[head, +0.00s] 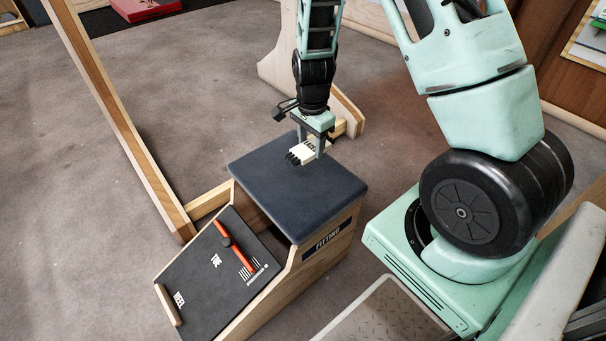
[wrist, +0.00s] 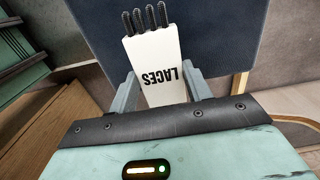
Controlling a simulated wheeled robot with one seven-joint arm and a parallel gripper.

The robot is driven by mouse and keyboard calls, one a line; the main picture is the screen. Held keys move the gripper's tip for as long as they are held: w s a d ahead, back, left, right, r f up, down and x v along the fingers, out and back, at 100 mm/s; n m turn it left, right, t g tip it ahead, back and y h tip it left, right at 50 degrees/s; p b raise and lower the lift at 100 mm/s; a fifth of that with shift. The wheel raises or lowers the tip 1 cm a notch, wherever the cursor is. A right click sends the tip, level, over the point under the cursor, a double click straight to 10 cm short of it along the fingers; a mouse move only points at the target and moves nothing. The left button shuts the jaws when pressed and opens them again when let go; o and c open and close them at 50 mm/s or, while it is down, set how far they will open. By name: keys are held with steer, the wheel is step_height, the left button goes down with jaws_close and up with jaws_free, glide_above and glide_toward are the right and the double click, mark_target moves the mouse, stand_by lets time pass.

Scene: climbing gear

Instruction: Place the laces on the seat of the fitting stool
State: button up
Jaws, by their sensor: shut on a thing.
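The laces (wrist: 160,72) are a white card lettered LACES with several dark lace ends sticking out of one end. My gripper (wrist: 163,92) is shut on the laces, with one finger on each side of the card. In the head view the laces (head: 302,153) are over the back part of the dark seat (head: 285,190) of the fitting stool (head: 318,262), with my gripper (head: 312,150) pointing down at it. I cannot tell whether the laces touch the seat. The rest of the seat is bare.
The stool's sloped foot board (head: 205,272), with a red slider (head: 236,248), is at the seat's front left. A wooden post (head: 118,110) slants up at the left, and wooden supports (head: 345,110) stand behind the stool. Carpet around it is clear.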

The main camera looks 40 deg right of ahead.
mark_target(310, 174)
step_height(310, 174, down, 9)
steer(key=b, duration=0.3)
steer(key=shift+r, duration=0.2)
steer(key=o, duration=0.9)
steer(key=shift+f, duration=0.1)
steer(key=shift+o, duration=0.2)
